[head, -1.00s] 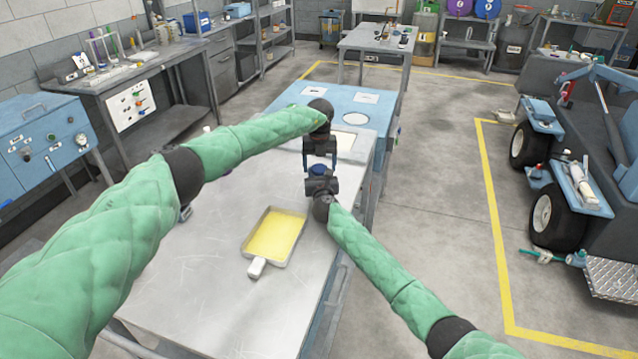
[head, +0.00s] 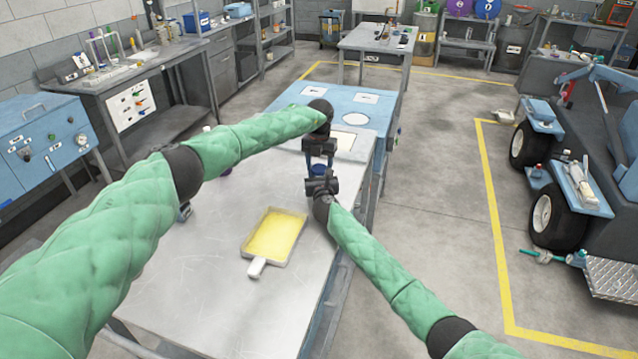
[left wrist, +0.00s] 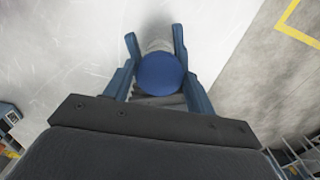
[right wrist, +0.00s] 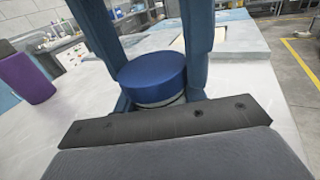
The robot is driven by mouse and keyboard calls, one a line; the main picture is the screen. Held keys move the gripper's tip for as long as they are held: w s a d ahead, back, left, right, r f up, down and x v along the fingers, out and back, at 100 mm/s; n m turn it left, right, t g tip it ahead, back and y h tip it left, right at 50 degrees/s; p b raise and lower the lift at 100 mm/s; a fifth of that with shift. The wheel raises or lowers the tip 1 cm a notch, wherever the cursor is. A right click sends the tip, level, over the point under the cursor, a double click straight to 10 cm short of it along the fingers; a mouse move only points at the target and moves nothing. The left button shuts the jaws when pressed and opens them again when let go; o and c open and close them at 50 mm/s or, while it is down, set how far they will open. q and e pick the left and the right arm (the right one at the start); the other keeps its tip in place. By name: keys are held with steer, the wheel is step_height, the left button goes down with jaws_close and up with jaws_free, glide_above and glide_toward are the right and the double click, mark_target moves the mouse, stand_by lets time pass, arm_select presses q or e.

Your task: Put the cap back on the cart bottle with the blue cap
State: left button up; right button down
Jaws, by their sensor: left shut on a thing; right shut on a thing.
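My left gripper (head: 320,163) points down from above and is shut on the blue cap (right wrist: 152,72). The cap also shows from above in the left wrist view (left wrist: 160,75), between the left fingers. My right gripper (head: 321,186) comes in from the front, below the left one, and is shut on the bottle under the cap. The pale bottle (left wrist: 155,38) shows just beyond the cap in the left wrist view, and a pale rim shows below the cap in the right wrist view. The cap sits over the bottle top; the thread and most of the bottle are hidden.
A tray with a yellow inside (head: 244,249) and a pale handle lies on the metal table (head: 190,290). A purple container (right wrist: 28,76) stands at the left in the right wrist view. A blue unit (head: 300,92) adjoins the table's far end. A wheeled cart (head: 590,200) stands far right.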

arm_select(q)
steer(key=m, duration=0.4)
steer(key=shift+s+d, duration=0.1)
steer(key=shift+d, duration=0.15)
arm_select(e)
steer(key=shift+a, duration=0.1)
arm_select(q)
steer(key=o, duration=1.1)
steer(key=shift+r, duration=0.1)
step_height(320, 180, up, 4)
steer(key=shift+r, duration=0.25)
arm_select(e)
steer(key=shift+f, duration=0.3)
steer(key=shift+s+d+r, duration=0.1)
steer(key=shift+d+r, duration=0.05)
steer(key=shift+d, duration=0.1)
arm_select(q)
steer(key=shift+a+f, duration=0.1)
steer(key=shift+c, duration=0.2)
arm_select(e)
steer(key=shift+a, duration=0.1)
